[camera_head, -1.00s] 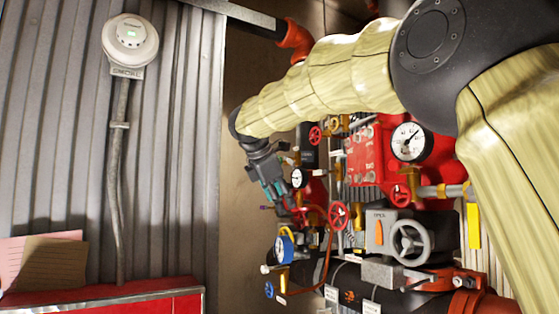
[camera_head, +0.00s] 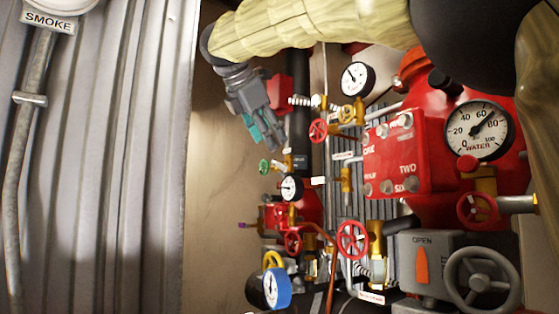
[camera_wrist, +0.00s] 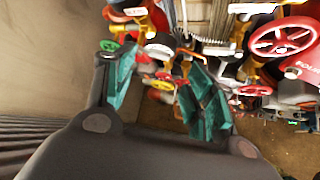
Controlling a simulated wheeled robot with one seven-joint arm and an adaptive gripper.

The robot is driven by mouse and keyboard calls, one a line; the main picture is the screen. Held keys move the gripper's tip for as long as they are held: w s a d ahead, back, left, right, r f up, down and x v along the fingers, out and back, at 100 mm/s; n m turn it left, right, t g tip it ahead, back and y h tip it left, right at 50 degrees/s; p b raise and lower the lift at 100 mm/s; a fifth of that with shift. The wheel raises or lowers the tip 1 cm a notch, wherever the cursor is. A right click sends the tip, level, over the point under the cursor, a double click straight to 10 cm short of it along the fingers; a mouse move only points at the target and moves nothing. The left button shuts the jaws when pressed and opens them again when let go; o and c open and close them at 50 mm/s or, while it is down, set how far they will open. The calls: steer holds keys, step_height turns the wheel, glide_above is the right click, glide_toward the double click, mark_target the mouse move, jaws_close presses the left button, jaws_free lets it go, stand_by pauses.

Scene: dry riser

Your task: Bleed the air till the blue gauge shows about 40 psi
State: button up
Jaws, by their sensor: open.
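The blue gauge (camera_head: 277,288) has a white dial and sits low in the pipework in the head view; its reading is too small to tell. A yellow handwheel (camera_head: 273,260) is just above it. A small green handwheel (camera_head: 264,167) is higher up, below my gripper. My gripper (camera_head: 262,142) is open and empty, with teal finger pads pointing down, left of the upper pipes. In the wrist view my gripper (camera_wrist: 160,95) has its fingers spread, with the green handwheel (camera_wrist: 108,46) beyond the left finger and a yellow wheel (camera_wrist: 163,86) seen between them.
Several red handwheels, one of them large (camera_head: 352,239), crowd the pipework. A water gauge (camera_head: 478,130) reads roughly 70 on the red body at right. A red box (camera_head: 395,155) and a grey valve box (camera_head: 430,262) stand out. Bare wall (camera_head: 220,200) lies left of the pipes.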

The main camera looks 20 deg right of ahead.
mark_target(282, 167)
steer(key=x, duration=0.9)
steer(key=shift+p, duration=0.35)
steer(key=shift+s+r, duration=0.1)
steer(key=shift+c, duration=0.5)
steer(key=c, duration=0.9)
